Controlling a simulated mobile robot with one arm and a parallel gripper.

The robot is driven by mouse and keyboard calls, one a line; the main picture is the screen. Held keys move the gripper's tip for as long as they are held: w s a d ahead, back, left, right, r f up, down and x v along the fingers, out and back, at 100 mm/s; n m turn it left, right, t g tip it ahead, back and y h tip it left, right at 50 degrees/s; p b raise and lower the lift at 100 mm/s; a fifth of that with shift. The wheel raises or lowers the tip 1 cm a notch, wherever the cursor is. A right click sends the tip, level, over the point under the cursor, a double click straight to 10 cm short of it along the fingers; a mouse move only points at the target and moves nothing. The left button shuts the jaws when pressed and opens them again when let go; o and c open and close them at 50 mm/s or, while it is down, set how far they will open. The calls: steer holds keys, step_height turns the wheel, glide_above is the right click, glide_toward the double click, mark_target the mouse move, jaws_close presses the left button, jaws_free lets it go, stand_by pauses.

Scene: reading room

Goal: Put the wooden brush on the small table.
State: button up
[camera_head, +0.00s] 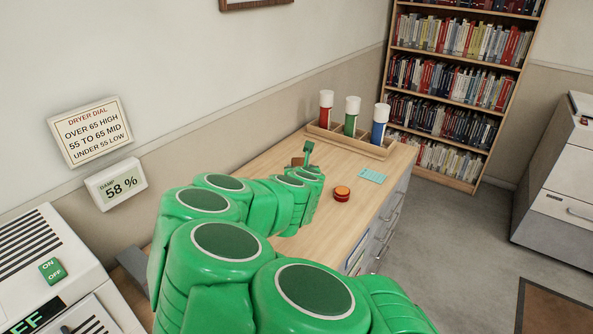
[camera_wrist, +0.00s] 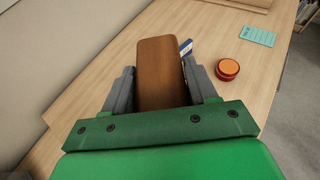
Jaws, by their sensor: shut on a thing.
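The wooden brush (camera_wrist: 161,65) shows in the wrist view as a brown wooden block with rounded corners. It lies between the two grey fingers of my gripper (camera_wrist: 161,86), which is shut on it. Its bristles are not visible. In the head view my gripper (camera_head: 306,156) is at the far end of my green arm, over the wooden worktop, and only a small brown bit of the brush (camera_head: 297,161) shows. I cannot tell the gap between brush and worktop. No separate small table can be made out in either view.
The wooden worktop (camera_head: 393,168) has drawers below. On it are a red and orange round tin (camera_head: 342,194), a teal card (camera_head: 372,175) and a wooden tray (camera_head: 376,149) with red, green and blue tubes. A bookcase (camera_head: 455,181) stands behind. Grey floor (camera_head: 446,240) is open at right.

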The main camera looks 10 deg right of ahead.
mark_target(303, 160)
steer(key=shift+w+d+r+m+h, duration=0.15)
steer(key=shift+r+m+h, duration=0.1)
steer(key=shift+r, duration=0.25)
steer(key=shift+w+a+r+m+h, duration=0.15)
steer(key=shift+r+h, duration=0.1)
steer(key=shift+r, duration=0.25)
steer(key=shift+d+r+m+h, duration=0.5)
steer(key=shift+h, duration=0.1)
steer(key=shift+d+r+m+g+h, duration=0.25)
steer(key=shift+d+m+g+h, duration=0.15)
steer(key=shift+m+h, duration=0.1)
steer(key=shift+s+d+r+m+g+h, duration=0.1)
steer(key=shift+d+r+m+g+h, duration=0.15)
steer(key=shift+d+m+h, duration=0.5)
steer(key=shift+f+g, duration=0.1)
steer(key=shift+g, duration=0.15)
steer(key=shift+s+d+m+h, duration=0.1)
steer(key=shift+d+m+h, duration=0.1)
steer(key=shift+m+h, duration=0.2)
